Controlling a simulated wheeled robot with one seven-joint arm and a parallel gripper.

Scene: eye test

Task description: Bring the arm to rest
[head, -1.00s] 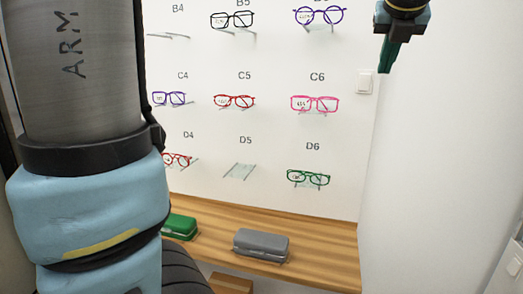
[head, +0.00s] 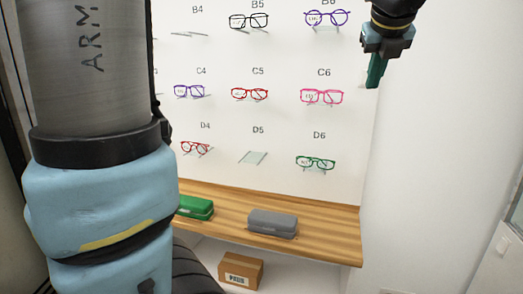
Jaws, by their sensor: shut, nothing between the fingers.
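My gripper (head: 374,72) hangs at the top right of the head view, pointing down, in front of the white wall's right edge. Its green fingers are together and nothing shows between them. It is apart from the glasses; the closest are the purple round pair (head: 326,18) at B6 and the pink pair (head: 321,97) at C6, both to its left. My large arm link fills the left side and hides part of the display wall.
Several glasses hang on the wall, including a green pair (head: 315,162) at D6; D5 holds an empty holder (head: 253,157). A wooden shelf (head: 330,235) below bears a green case (head: 195,207) and a grey case (head: 272,223). A cardboard box (head: 240,271) sits underneath.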

